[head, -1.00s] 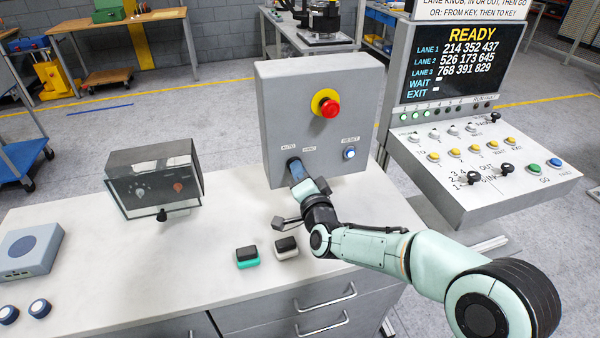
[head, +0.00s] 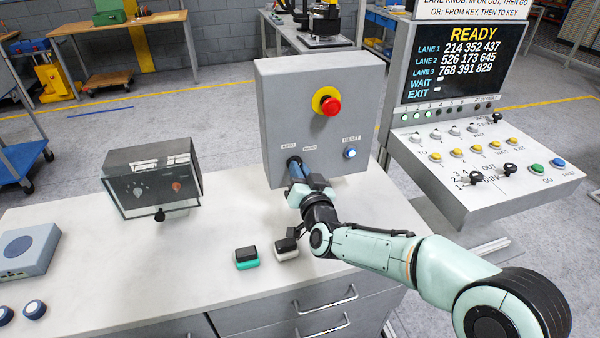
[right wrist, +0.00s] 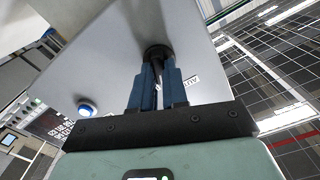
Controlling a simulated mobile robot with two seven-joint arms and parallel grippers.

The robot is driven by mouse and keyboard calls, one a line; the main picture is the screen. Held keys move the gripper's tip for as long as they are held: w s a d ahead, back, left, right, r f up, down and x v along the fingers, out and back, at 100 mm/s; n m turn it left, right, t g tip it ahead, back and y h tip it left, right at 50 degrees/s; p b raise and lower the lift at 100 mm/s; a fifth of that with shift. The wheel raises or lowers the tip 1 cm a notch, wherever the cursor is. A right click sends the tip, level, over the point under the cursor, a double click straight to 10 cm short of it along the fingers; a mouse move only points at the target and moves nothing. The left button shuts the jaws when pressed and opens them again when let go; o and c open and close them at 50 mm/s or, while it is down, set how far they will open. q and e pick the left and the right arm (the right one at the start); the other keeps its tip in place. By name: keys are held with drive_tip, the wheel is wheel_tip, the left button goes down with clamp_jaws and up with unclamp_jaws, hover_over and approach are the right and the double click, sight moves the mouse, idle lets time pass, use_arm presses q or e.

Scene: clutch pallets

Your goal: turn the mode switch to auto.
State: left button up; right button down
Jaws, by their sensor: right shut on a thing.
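The grey control box (head: 275,110) stands upright on the bench. The black mode switch (head: 293,160) sits low on its front, below two small labels; the left one reads AUTO. My right gripper (head: 298,170) reaches up to the switch, its blue fingers shut on the knob. In the right wrist view the fingertips (right wrist: 157,68) sit either side of the black knob (right wrist: 157,52), close to the panel. The gripper hides part of the switch in the head view, so its pointer position cannot be read. My left gripper is not in view.
A red emergency button (head: 329,105) on a yellow ring and a blue-white reset button (head: 350,152) are on the same panel. A clear-covered box (head: 155,180) stands left. Two small switches (head: 247,258) lie in front. A lane console (head: 480,150) stands right.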

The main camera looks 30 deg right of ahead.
drive_tip(key=shift+a+n, duration=0.1)
drive_tip(key=shift+n, duration=2.1)
drive_tip(key=c, duration=1.1)
unclamp_jaws()
drive_tip(key=shift+c, duration=0.2)
drive_tip(key=v, duration=1.3)
drive_tip(key=shift+s+b, duration=0.2)
drive_tip(key=shift+b, duration=0.1)
drive_tip(key=shift+a, duration=0.1)
